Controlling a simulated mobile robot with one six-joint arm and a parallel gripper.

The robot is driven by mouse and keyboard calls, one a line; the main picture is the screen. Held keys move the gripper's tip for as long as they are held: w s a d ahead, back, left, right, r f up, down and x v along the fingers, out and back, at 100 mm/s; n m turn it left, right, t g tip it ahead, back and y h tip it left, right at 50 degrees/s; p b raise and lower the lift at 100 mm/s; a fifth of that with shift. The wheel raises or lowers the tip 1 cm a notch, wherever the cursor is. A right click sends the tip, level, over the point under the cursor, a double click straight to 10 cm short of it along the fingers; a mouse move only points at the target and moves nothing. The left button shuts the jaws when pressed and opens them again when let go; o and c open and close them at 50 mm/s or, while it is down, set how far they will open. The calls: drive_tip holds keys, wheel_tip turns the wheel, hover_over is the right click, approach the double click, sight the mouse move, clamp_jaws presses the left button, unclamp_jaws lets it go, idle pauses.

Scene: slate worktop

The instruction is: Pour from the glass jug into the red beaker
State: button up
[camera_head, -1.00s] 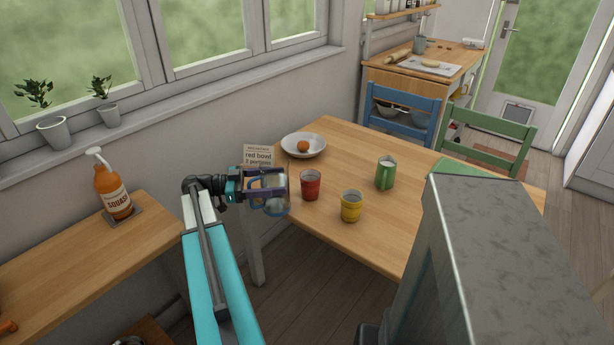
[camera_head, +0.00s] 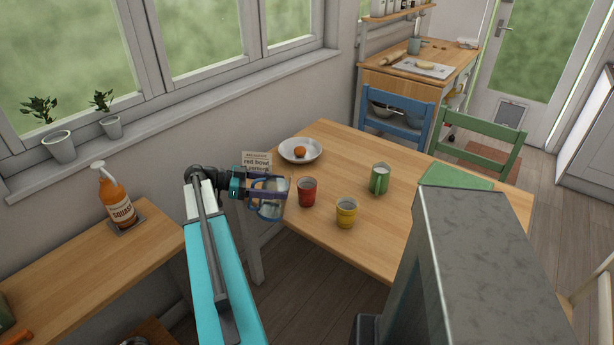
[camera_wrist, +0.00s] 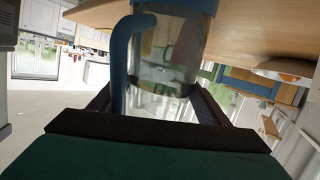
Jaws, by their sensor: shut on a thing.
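My gripper (camera_head: 284,188) is shut on the glass jug (camera_head: 273,204), a clear jug with blue trim and a blue handle. It holds the jug off the table's left edge, just left of the red beaker (camera_head: 307,191). The jug appears tilted, but its exact angle and contents are unclear. In the wrist view, the jug's clear body (camera_wrist: 165,60) sits between the fingers, with the blue handle on its left. The red beaker stands upright on the table; a narrow gap shows between it and the gripper's tips. I cannot see into the beaker clearly.
A yellow cup (camera_head: 346,213) and a green mug (camera_head: 379,180) stand right of the beaker on the wooden table (camera_head: 420,220). A white bowl (camera_head: 313,157) with an orange item and a small sign (camera_head: 256,160) are behind. A squash bottle (camera_head: 118,203) stands on the left counter.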

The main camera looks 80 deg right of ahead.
drive_tip(key=shift+s+d+r+n+t+y+p, duration=0.45)
drive_tip(key=shift+t+p, duration=0.45)
drive_tip(key=shift+p, duration=1.6)
drive_tip(key=p, duration=0.2)
drive_tip(key=t+y+p, duration=0.1)
drive_tip(key=p, duration=0.1)
drive_tip(key=shift+s+d+f+t, duration=0.2)
drive_tip(key=shift+s+d+t, duration=0.1)
drive_tip(key=shift+s+d, duration=0.1)
drive_tip(key=shift+a+f+n+y, duration=0.1)
drive_tip(key=shift+f+n+y, duration=0.15)
drive_tip(key=shift+f, duration=0.15)
drive_tip(key=shift+p, duration=0.3)
drive_tip(key=shift+t+p, duration=0.4)
drive_tip(key=shift+p, duration=0.25)
drive_tip(key=shift+f, duration=0.15)
drive_tip(key=shift+r+n+t+y+p, duration=0.35)
drive_tip(key=shift+t+y+p, duration=0.35)
drive_tip(key=shift+p, duration=1.05)
